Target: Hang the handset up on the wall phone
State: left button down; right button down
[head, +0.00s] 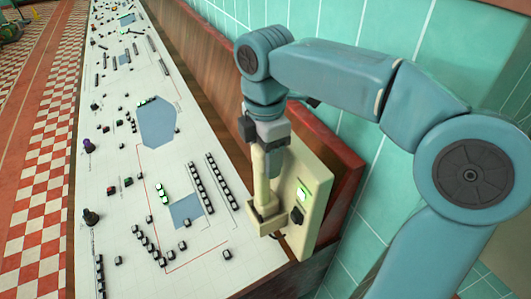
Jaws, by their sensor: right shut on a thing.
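The cream wall phone (310,205) is a box with a lit green patch and a dark knob on its face, at the right end of the console. The cream handset (263,190) stands upright along the phone's left side, its wider lower end near the phone's bottom. My right gripper (270,140) points down from above and is shut on the handset's upper part. The gripper hides the handset's top. I cannot tell whether the handset touches the phone or rests on a hook. My left gripper is not in view.
A long white control panel (110,190) with several dark buttons, levers and blue patches runs away to the upper left. A red-brown ledge (345,170) stands behind the phone against the green tiled wall (350,30). A red-and-white checkered floor (40,170) lies at left.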

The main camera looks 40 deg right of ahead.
jog(key=shift+f+b, duration=1.2)
jog(key=shift+f, duration=0.4)
dwell(0.5)
jog(key=shift+c, duration=1.2)
grip_release()
jog(key=shift+c, duration=0.2)
notch_tip(320, 180, up, 3)
jog(key=p, duration=0.2)
jog(key=shift+p, duration=0.4)
jog(key=shift+r+p, duration=0.75)
jog(key=shift+r, duration=1.75)
